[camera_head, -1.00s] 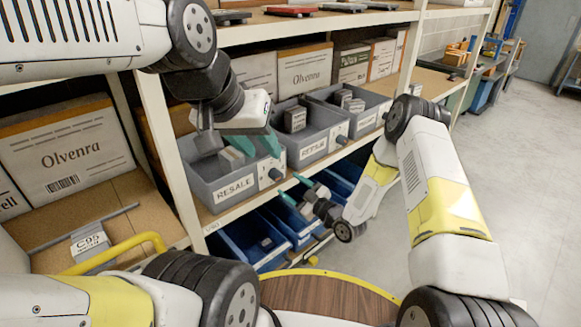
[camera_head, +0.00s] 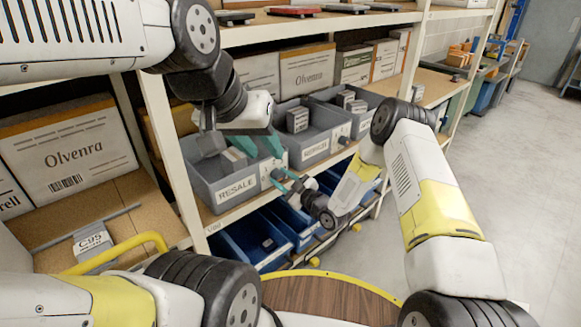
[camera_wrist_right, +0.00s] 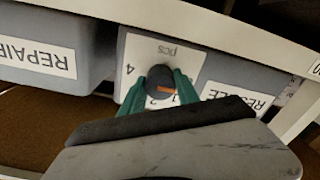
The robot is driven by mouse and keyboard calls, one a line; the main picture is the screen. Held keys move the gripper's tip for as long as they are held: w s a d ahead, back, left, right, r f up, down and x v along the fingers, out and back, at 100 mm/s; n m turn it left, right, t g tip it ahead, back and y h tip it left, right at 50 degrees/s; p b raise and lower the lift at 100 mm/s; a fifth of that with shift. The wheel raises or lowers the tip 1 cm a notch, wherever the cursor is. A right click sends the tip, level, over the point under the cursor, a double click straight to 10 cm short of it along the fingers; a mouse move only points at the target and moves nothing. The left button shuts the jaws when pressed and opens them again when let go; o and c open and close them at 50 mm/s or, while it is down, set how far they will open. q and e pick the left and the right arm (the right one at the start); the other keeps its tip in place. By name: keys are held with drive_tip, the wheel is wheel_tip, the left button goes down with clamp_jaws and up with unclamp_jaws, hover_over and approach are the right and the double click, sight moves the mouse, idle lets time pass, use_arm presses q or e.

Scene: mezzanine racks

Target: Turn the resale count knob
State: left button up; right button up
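The resale count knob (camera_wrist_right: 160,85) is a dark round knob with an orange mark, on a white "pcs" dial plate (camera_wrist_right: 133,55) with numbers around it. The plate is on the front of the grey RESALE bin (camera_head: 213,191). My right gripper (camera_head: 279,181) is at the plate. In the right wrist view its green fingers (camera_wrist_right: 160,90) stand on either side of the knob, open around it; I cannot tell whether they touch it. My left gripper (camera_head: 262,147) is open and empty above the right side of the RESALE bin, near small grey boxes.
A second grey bin (camera_head: 320,152) stands right of the RESALE bin; its label reads REPAIR in the wrist view (camera_wrist_right: 38,52). Blue bins (camera_head: 250,262) sit on the shelf below. A rack post (camera_head: 170,150) stands left of the bins. The floor at right is clear.

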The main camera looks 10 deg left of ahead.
clamp_jaws()
drive_tip(key=shift+m, duration=0.4)
drive_tip(key=m, duration=0.3)
drive_tip(key=shift+m, duration=2.5)
drive_tip(key=o, duration=1.1)
unclamp_jaws()
